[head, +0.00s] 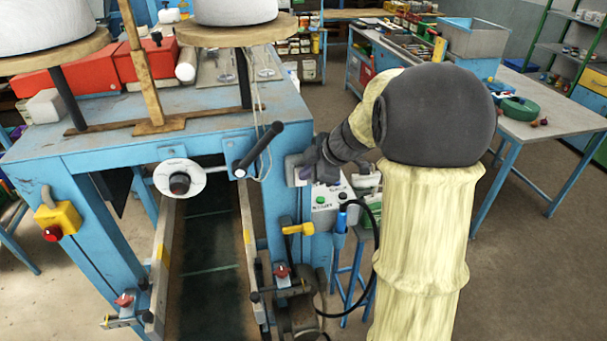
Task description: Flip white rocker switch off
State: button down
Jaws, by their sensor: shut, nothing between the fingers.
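A white switch housing (293,170) sits on the right front post of the blue machine; it appears to be the white rocker switch. My gripper (303,173), dark grey, is right at its right side, with the fingertips at or very near its face. The fingers look closed, with nothing held. The gripper covers part of the switch, so I cannot tell which way the rocker is tipped or whether the fingers touch it. My arm comes in from the right in pale covers.
A grey box with green and black buttons (330,203) is just below my gripper. A black lever (259,149) juts out left of the switch. A yellow handle (298,229) and a black cable (374,250) are below. Open floor lies right of my arm.

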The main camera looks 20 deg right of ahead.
jog(key=shift+s+r, duration=0.15)
jog(key=shift+r, duration=0.55)
jog(key=shift+a, duration=0.1)
jog(key=s+b+v, duration=0.1)
jog(key=b+v, duration=0.5)
jog(key=v, duration=0.6)
jog(key=shift+a, duration=0.4)
jog(key=shift+w+f, duration=0.1)
